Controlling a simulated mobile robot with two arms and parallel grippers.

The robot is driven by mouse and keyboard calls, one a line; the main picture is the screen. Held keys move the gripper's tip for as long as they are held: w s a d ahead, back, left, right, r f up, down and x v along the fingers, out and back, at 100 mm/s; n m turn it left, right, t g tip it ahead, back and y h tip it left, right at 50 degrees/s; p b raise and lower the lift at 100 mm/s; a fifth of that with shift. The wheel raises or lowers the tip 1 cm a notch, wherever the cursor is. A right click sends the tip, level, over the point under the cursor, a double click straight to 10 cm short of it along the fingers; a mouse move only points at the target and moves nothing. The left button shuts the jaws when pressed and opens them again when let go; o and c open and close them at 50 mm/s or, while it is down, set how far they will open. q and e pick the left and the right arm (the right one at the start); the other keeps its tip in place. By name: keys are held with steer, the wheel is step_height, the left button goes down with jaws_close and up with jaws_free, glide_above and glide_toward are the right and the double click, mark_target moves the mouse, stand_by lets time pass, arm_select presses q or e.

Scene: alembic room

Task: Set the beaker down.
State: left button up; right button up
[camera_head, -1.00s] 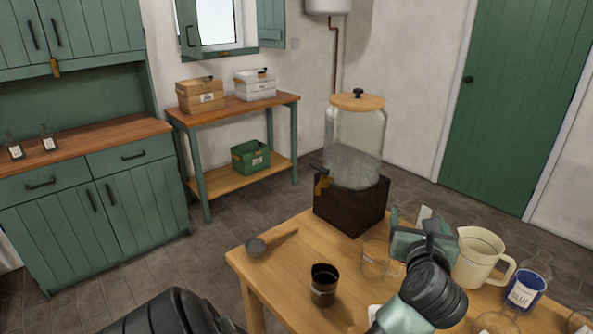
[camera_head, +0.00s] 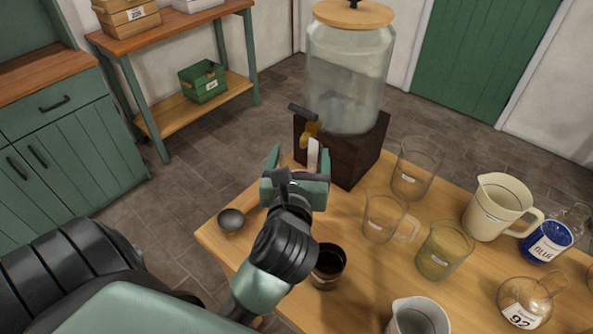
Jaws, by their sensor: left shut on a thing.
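My left gripper (camera_head: 297,183) is over the near left part of the wooden table, in front of the drinks dispenser's tap. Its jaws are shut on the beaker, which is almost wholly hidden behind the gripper. A pale upright strip (camera_head: 313,154) shows above the jaws; I cannot tell whether it belongs to the beaker. How far the beaker is above the table cannot be seen. The table (camera_head: 340,225) has bare wood to the right of the gripper. My right gripper is not in view.
The dispenser (camera_head: 347,80) stands on a dark block (camera_head: 358,155). A ladle (camera_head: 232,220) and dark cup (camera_head: 328,266) are close to my arm. Glass vessels (camera_head: 415,168) (camera_head: 385,217) (camera_head: 444,250), a cream jug (camera_head: 497,207) and a blue jar (camera_head: 547,242) crowd the right.

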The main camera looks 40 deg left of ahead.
arm_select(q)
step_height(320, 180, down, 10)
steer(key=shift+f+b, duration=0.1)
steer(key=shift+b, duration=0.6)
steer(key=shift+r+p+x, duration=0.2)
steer(key=shift+p+x, duration=0.1)
steer(key=shift+x, duration=0.7)
steer(key=shift+r+p+x, duration=0.2)
steer(key=shift+p+x, duration=0.05)
steer(key=shift+x, duration=0.7)
steer(key=shift+w+a+r, duration=0.25)
steer(key=shift+w+a, duration=0.1)
steer(key=shift+w, duration=0.15)
steer(key=w, duration=0.1)
steer(key=w+a+f, duration=0.1)
steer(key=shift+w+a+f+p, duration=0.2)
steer(key=shift+w+p, duration=0.1)
steer(key=shift+p, duration=0.1)
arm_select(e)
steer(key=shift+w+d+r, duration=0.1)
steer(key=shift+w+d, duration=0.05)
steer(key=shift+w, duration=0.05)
arm_select(q)
steer(key=shift+f, duration=0.1)
